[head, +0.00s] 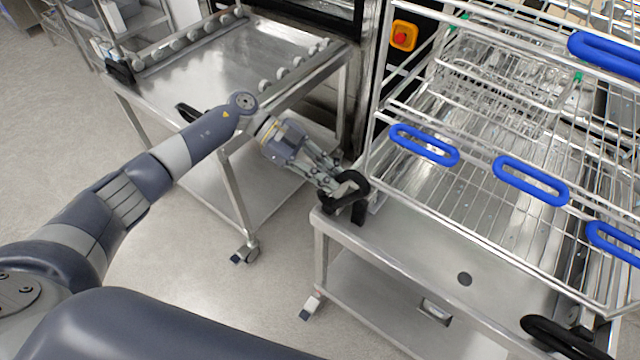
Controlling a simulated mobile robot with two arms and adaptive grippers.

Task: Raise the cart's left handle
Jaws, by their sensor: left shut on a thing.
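The cart (405,238) is a steel trolley at the right, carrying a wire rack. Its left handle (352,184) is a black loop at the near left corner of the cart's top. My left gripper (336,188) reaches in from the left and is shut on this handle. The fingers partly hide the handle, and I cannot tell its exact tilt. My right gripper is not in view.
A wire rack (470,170) with blue handles (425,144) stands on the cart. Another steel cart with rollers (215,65) stands at the left, under my left arm. A machine with a red and yellow switch (403,36) is behind. Bare floor lies between the carts.

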